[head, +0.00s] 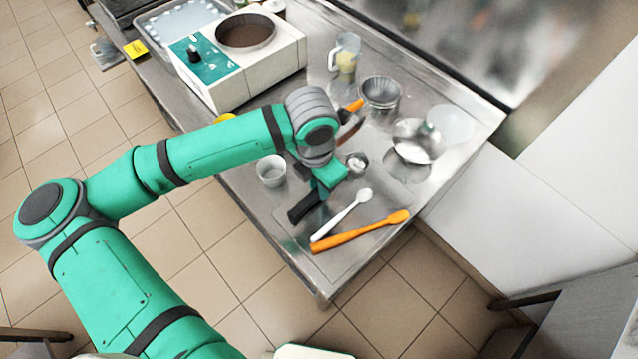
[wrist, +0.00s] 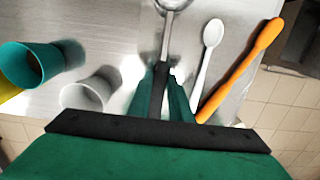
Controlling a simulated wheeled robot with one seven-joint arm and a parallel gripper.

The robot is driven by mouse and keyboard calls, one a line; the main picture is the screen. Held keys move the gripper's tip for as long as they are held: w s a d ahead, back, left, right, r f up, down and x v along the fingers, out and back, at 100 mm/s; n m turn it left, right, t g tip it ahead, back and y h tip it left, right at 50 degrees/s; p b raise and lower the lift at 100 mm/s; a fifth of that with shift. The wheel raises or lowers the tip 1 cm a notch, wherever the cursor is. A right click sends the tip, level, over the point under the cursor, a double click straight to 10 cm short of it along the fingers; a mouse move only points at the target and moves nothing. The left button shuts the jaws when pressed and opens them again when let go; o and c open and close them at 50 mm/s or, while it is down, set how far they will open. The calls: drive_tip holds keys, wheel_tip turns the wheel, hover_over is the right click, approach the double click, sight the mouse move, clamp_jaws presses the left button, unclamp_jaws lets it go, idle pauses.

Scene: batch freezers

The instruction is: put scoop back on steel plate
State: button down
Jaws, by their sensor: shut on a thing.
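My gripper (head: 318,192) is shut on the scoop's black handle (head: 304,208), near the front corner of the steel table. In the wrist view the handle sits between the fingertips (wrist: 166,88), and the scoop's bright metal shank (wrist: 167,38) runs away toward the top edge. The scoop's small round metal bowl (head: 357,162) shows beyond my gripper in the head view. A pale flat steel plate (wrist: 224,103) seems to lie under the white spoon and orange spatula. Its outline is faint, and I cannot tell whether the scoop touches it.
The white spoon (head: 345,212) and orange spatula (head: 358,233) lie right of my gripper. A pale cup (head: 271,171) stands left, also in the wrist view (wrist: 88,93). Bowls (head: 380,92), a jug (head: 345,55) and a white machine (head: 270,65) stand farther back.

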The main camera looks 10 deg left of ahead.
drive_tip(key=shift+f, duration=0.1)
drive_tip(key=c, duration=1.6)
unclamp_jaws()
drive_tip(key=r, duration=1.2)
drive_tip(key=shift+s+a+r, duration=0.15)
drive_tip(key=shift+s+a, duration=0.15)
